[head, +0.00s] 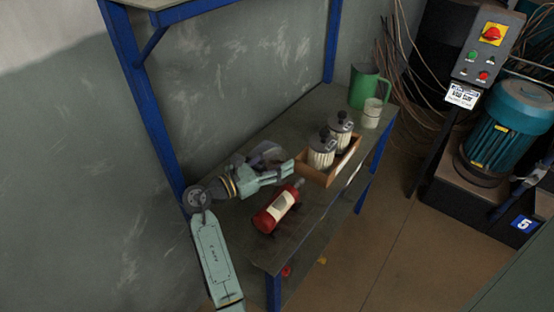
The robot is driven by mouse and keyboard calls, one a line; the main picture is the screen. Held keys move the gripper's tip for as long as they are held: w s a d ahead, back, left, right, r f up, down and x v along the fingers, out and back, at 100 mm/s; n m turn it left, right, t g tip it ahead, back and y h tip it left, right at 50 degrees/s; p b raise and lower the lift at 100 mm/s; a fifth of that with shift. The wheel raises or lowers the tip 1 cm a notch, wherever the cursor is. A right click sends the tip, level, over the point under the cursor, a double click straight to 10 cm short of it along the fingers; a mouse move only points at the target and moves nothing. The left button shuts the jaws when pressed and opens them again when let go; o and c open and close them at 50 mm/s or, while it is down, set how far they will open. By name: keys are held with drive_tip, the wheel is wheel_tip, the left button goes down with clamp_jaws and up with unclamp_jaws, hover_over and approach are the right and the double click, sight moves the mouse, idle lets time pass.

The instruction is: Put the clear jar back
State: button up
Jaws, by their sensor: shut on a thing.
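My gripper (282,168) is low over the middle of the bench, reaching in from the left and pointing right. It is shut on a greyish see-through shape (271,149), which looks like the clear jar. The jar is partly hidden by the gripper fingers, and I cannot tell whether it touches the bench. A shallow wooden tray (323,177) lies just right of the gripper. Two ribbed pale jars with dark lids (321,155) (340,136) stand upright in it.
A red bottle with a cream label (276,209) lies on the bench in front of the gripper. A green jug (364,86) and a pale, cloudy glass-like vessel (372,113) stand at the far right end. Blue posts (146,95) frame the bench (300,232).

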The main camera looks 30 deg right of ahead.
drive_tip(key=shift+f, duration=0.2)
drive_tip(key=o, duration=1.4)
drive_tip(key=shift+c, duration=0.2)
